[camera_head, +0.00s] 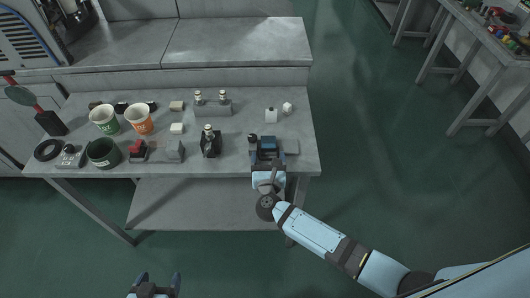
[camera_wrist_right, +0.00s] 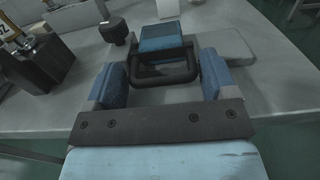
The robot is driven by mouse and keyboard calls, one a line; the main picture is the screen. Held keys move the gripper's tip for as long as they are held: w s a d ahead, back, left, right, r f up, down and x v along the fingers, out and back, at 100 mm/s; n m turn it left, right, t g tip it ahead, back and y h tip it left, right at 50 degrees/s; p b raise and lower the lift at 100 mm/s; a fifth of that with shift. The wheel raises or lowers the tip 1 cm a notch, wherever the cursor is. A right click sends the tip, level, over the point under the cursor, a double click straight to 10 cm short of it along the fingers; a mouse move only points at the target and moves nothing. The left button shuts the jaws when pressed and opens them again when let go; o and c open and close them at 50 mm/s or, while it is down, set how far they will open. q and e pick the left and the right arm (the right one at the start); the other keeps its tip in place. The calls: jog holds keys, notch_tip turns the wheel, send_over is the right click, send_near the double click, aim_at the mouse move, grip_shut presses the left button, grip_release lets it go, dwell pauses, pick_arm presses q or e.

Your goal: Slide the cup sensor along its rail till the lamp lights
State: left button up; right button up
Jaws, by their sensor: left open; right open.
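A blue block (camera_wrist_right: 162,37) with a black loop handle (camera_wrist_right: 164,68) in front of it lies ahead of my right gripper (camera_wrist_right: 165,82) in the right wrist view; it looks like the cup sensor, but I cannot be sure. The blue block (camera_head: 268,143) also shows in the head view near the table's front right. My right gripper (camera_head: 268,159) is open, with its fingers on either side of the handle; contact cannot be told. A black round-topped piece (camera_wrist_right: 114,30) stands left of the block; whether it is the lamp is unclear. My left gripper (camera_head: 153,281) is open and empty, below the table's front edge.
A flat grey plate (camera_wrist_right: 228,46) lies right of the block. A black holder (camera_head: 211,146) with a small bottle stands to the left.

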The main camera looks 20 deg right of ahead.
pick_arm(q)
jog(key=shift+s+f, duration=0.1)
jog(key=shift+s, duration=0.15)
pick_arm(e)
jog(key=shift+s, duration=0.1)
jog(key=shift+c, duration=1.1)
jog(key=c, duration=0.8)
jog(key=shift+s+d+f+b, duration=0.2)
jog(key=shift+d+b, duration=0.2)
jog(key=shift+b, duration=0.35)
jog(key=shift+d, duration=0.35)
pick_arm(q)
jog(key=shift+w+f, duration=0.1)
jog(key=shift+f, duration=0.8)
pick_arm(e)
jog(key=shift+d+r, duration=0.25)
jog(key=o, duration=1)
